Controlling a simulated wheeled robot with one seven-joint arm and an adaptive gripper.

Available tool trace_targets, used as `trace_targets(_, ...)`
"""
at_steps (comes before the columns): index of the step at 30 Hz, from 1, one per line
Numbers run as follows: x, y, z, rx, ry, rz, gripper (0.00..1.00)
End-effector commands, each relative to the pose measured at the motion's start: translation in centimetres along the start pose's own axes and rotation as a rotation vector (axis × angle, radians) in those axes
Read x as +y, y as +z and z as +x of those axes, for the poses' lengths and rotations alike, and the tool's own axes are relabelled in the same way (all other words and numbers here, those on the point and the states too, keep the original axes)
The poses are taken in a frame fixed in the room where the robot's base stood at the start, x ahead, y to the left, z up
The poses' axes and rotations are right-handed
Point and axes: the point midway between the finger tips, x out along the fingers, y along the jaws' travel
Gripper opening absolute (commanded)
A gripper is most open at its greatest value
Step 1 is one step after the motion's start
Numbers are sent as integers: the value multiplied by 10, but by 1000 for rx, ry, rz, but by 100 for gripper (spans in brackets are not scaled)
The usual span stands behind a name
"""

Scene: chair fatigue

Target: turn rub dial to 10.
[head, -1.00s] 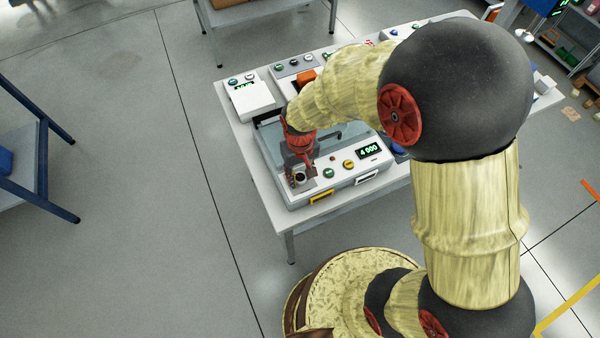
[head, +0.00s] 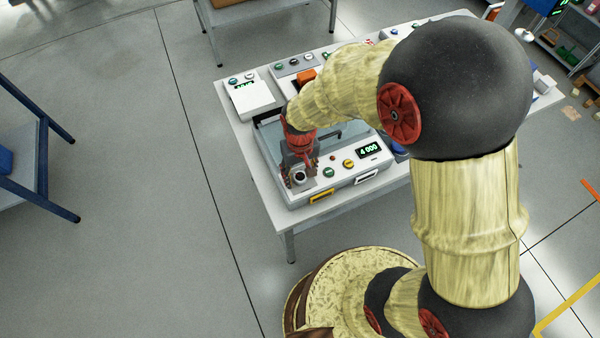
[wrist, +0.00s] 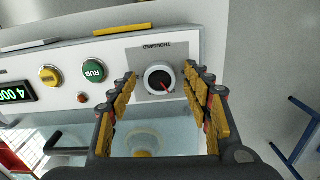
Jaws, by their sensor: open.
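The rub dial (wrist: 160,80) is a round knob with a white rim, a dark face and a red pointer, on a grey plate marked THOUSAND. In the head view the dial (head: 299,177) shows at the left end of the machine's front panel. My gripper (wrist: 166,82) is open, with one finger on each side of the dial; I cannot tell whether they touch it. In the head view my gripper (head: 300,174) reaches down over the dial. The green display (head: 369,150) reads 4 000; it shows partly in the wrist view (wrist: 14,94).
Beside the dial are a green RUB button (wrist: 93,71), a yellow button (wrist: 50,75) and a small red button (wrist: 82,98). Yellow (head: 321,196) and white (head: 366,177) handles are on the machine's front. A white device (head: 252,97) stands behind on the table.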

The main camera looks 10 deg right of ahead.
Motion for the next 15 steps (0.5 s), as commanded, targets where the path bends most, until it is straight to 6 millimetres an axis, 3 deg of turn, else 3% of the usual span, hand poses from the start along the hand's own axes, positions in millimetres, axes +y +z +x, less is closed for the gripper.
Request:
trace_targets(8, 0, -1, -8, 2, 0, 0, 49)
trace_targets(15, 0, -2, -51, 6, 0, 0, 49)
